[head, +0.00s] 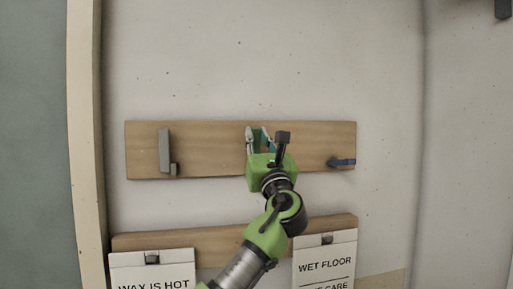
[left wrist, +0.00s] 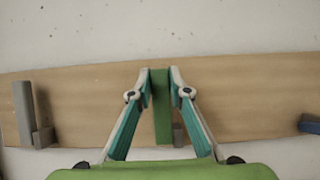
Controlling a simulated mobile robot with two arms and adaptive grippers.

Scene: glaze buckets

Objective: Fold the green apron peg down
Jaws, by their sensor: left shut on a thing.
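The green apron peg (left wrist: 161,105) stands upright along the wooden board (left wrist: 80,95) in the left wrist view, with a small grey piece at its lower right. My left gripper (left wrist: 160,78) has its two fingertips closed on the upper part of the peg, one on each side. In the head view my left gripper (head: 260,136) is at the middle of the board (head: 215,150) and hides most of the green peg. My right gripper is in neither view.
A grey peg (head: 165,150) stands upright to the left. A blue peg (head: 342,162) juts out to the right. A lower board (head: 210,238) carries the signs "WAX IS HOT" (head: 152,272) and "WET FLOOR" (head: 325,265). The wall above is bare.

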